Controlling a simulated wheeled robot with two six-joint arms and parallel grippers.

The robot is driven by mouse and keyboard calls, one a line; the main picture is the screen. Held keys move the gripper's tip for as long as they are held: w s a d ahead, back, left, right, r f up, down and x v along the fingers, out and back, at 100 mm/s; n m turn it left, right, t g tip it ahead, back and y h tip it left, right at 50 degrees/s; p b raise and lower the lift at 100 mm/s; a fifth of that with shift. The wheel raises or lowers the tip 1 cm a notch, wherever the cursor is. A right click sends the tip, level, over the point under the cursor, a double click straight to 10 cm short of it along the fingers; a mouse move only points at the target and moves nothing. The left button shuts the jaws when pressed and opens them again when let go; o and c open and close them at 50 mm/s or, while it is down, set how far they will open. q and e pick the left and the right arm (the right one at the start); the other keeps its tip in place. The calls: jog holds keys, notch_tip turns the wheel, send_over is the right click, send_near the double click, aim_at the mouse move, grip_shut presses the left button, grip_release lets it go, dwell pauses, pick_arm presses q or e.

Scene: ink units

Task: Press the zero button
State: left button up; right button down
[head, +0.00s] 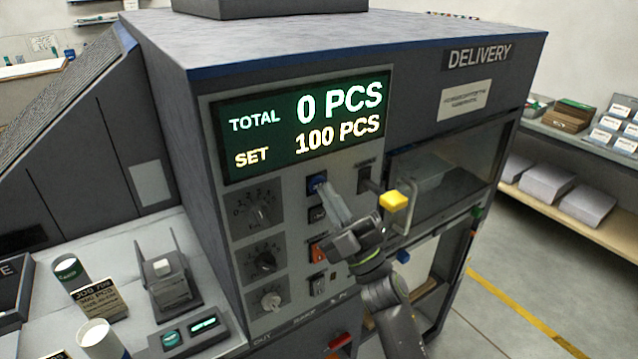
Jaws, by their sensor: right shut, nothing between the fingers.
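A grey machine has a control panel with a lit display (303,127) reading "TOTAL 0 PCS" and "SET 100 PCS". Below the display is a column of small buttons. The top one is a blue button (316,181), with a dark button (316,214) and an orange one (318,250) under it. Their labels are too small to read, so I cannot tell which is marked zero. My right gripper (326,193) is shut and empty. Its fingertips are at the lower right of the blue button; I cannot tell whether they touch it. My left gripper is out of view.
Several rotary knobs (262,262) line the panel's left side. A yellow-topped handle (394,201) stands out right of my gripper, by the delivery window. A small scale-like device (165,275) and cylindrical containers (70,268) stand on the left counter. Shelves with paper stacks (545,182) are at the right.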

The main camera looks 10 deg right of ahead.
jog(key=shift+s+d, duration=0.15)
jog(key=shift+s, duration=0.35)
jog(key=s, duration=0.1)
jog(key=s+d+p, duration=0.1)
jog(key=s, duration=0.1)
jog(key=s+p, duration=0.1)
jog(key=shift+s+d, duration=0.35)
dwell(0.4)
